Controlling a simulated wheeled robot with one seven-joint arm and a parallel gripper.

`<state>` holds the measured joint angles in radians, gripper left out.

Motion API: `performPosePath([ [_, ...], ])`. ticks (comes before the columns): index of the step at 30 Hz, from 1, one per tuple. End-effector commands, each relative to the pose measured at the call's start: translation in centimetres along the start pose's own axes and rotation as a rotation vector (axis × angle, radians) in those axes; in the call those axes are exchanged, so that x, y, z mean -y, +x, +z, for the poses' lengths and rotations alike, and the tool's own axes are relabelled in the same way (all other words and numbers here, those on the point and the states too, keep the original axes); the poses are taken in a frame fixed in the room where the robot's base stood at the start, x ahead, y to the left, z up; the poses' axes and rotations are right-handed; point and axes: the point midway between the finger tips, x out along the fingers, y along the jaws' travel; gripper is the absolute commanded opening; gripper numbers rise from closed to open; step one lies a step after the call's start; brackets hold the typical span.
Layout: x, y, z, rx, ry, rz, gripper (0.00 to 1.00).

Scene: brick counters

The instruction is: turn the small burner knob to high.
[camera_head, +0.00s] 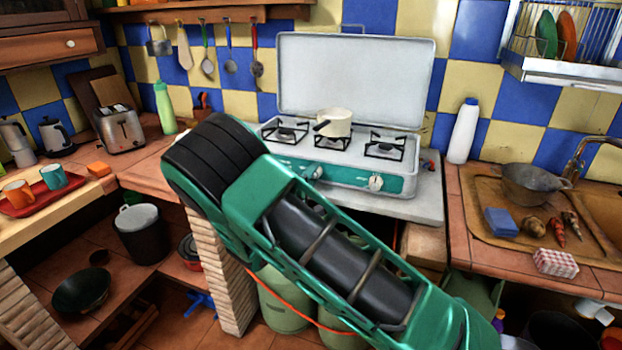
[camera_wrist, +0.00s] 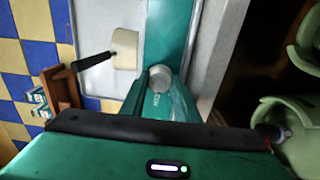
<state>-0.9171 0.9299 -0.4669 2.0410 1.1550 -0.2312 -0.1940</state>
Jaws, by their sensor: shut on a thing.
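The stove (camera_head: 350,174) is a white camping stove with an open lid and a green front panel. A round pale knob (camera_head: 376,182) sits at the right of the panel, and another knob (camera_head: 312,172) shows just above my arm. In the wrist view, a pale round knob (camera_wrist: 160,77) stands out from the green panel at the centre. My gripper (camera_wrist: 160,95) is shut on this knob, its fingers mostly merging with the green panel. In the head view my gripper is hidden behind my arm. The knob's marks and setting cannot be read.
A cream pot (camera_head: 338,122) sits on the middle burner, its dark handle pointing left. A white bottle (camera_head: 464,131) stands right of the stove. A green bottle (camera_head: 165,108) and a toaster (camera_head: 119,129) stand left. Gas canisters (camera_head: 283,300) are below the counter.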

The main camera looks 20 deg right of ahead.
Motion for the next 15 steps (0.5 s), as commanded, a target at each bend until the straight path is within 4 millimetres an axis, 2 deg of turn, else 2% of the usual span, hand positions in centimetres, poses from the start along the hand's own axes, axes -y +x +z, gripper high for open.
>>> performPosePath([
  [1,0.21,-0.28,-0.65,-0.014,-0.002,-0.004,0.06],
  [14,0.29,-0.33,-0.68,-0.015,-0.009,-0.006,0.06],
  [15,0.29,-0.34,-0.67,-0.015,-0.009,-0.006,0.35],
])
